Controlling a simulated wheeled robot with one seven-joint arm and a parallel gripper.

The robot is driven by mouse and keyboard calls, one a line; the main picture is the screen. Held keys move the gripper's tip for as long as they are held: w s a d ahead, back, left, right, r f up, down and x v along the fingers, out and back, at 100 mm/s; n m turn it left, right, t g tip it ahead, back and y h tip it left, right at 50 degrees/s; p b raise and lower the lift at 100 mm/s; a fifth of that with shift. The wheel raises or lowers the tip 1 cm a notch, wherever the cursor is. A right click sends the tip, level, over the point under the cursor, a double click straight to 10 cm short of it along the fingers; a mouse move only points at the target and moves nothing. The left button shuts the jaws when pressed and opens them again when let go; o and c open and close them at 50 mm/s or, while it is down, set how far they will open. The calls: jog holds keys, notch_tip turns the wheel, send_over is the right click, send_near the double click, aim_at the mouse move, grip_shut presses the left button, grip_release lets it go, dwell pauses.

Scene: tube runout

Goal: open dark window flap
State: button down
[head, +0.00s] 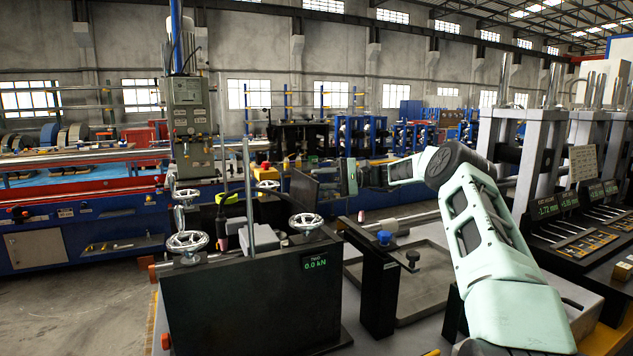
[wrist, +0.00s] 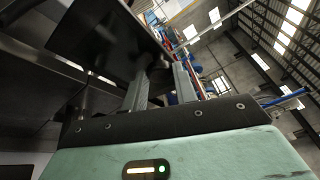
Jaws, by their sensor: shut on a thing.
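The dark window flap (head: 304,190) is a thin dark panel standing tilted beyond the black machine block in the head view. In the wrist view the flap (wrist: 105,40) fills the upper left, just beyond my fingers. My gripper (wrist: 161,77) has its two grey fingers closed on a small dark part at the flap's edge. The exact shape of that part is too dark to tell. In the head view my gripper (head: 332,173) is at the right side of the flap, small and partly hard to make out.
A black block with a force display (head: 316,264) and handwheels (head: 305,222) stands in front of the flap. Upright metal rods (head: 249,190) rise beside it. A shallow grey tray (head: 430,290) and a blue knob (head: 384,238) lie below my arm. Display units (head: 548,207) stand at right.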

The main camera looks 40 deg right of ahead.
jog(key=shift+d+f+y, duration=0.2)
jog(key=shift+d+y, duration=0.1)
dwell(0.4)
jog(key=c, duration=1.1)
grip_release()
jog(key=b+v, duration=0.4)
jog(key=v, duration=1.3)
jog(key=shift+s+f, duration=0.15)
jog(key=shift+s, duration=0.1)
jog(key=shift+d, duration=0.1)
